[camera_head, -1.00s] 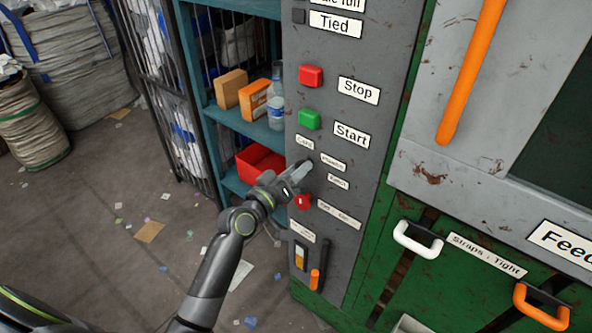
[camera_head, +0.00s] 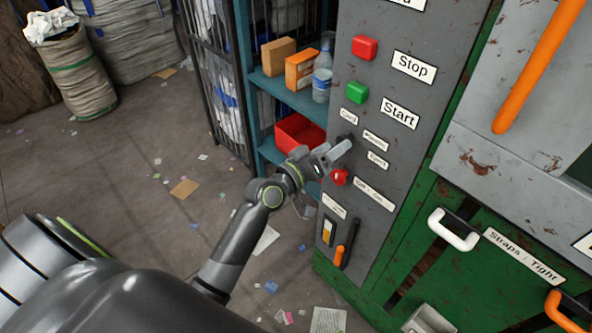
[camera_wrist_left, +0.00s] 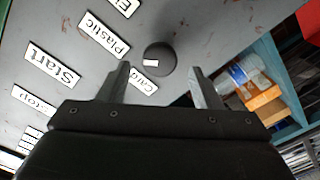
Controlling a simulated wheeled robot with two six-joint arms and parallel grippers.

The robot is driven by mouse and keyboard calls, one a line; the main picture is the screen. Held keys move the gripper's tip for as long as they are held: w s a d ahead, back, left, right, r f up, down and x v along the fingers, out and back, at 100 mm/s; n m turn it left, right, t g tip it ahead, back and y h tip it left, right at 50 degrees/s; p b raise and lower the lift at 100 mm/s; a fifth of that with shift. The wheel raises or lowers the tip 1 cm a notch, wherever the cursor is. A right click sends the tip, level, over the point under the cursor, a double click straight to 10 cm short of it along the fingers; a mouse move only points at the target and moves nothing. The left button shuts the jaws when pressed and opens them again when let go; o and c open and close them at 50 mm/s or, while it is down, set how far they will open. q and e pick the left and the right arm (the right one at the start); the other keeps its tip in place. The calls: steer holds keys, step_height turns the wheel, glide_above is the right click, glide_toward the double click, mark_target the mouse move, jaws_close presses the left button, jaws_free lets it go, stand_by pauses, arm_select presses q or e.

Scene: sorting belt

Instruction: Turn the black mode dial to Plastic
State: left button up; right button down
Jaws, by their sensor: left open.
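The black mode dial (camera_wrist_left: 165,52) shows in the left wrist view just beyond my fingertips, with a small white mark left of its centre. In the head view the dial (camera_head: 347,138) is mostly hidden by my gripper. The Plastic label (camera_wrist_left: 104,35) and Card label (camera_wrist_left: 143,87) sit beside the dial; Plastic also shows in the head view (camera_head: 376,141). My left gripper (camera_wrist_left: 160,78) is open and empty, its fingers apart on either side of the dial's lower part in the picture. Contact cannot be told. My right gripper is not in view.
Close to the dial are a red knob (camera_head: 339,177), a green Start button (camera_head: 355,92) and a red Stop button (camera_head: 364,47). An orange-handled lever (camera_head: 340,256) is lower down. A teal shelf (camera_head: 262,83) with boxes and a bottle stands left of the panel.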

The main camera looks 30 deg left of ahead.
arm_select(q)
steer(key=b+v, duration=0.2)
steer(key=v, duration=1.3)
steer(key=shift+s, duration=0.25)
steer(key=shift+a+r, duration=0.1)
steer(key=a+f+g+y, duration=0.3)
steer(key=a+f, duration=0.1)
steer(key=f, duration=0.9)
steer(key=a+f+g+y, duration=0.2)
steer(key=a+f, duration=0.1)
steer(key=f, duration=1)
steer(key=s+a+f+g+y, duration=0.1)
steer(key=s+f+g, duration=0.1)
steer(key=s+f, duration=0.55)
steer(key=s+a+f+g+y, duration=0.1)
steer(key=s+f+g, duration=0.25)
steer(key=f, duration=0.65)
steer(key=s+d+f+m+g, duration=0.1)
steer(key=s+f, duration=0.5)
steer(key=s, duration=0.6)
steer(key=s+d+f+m+g, duration=0.1)
steer(key=s+f+g, duration=0.3)
steer(key=s, duration=0.7)
step_height(320, 180, down, 2)
steer(key=shift+s+d+f+m, duration=0.25)
steer(key=shift+s+m, duration=0.15)
steer(key=shift+m, duration=0.3)
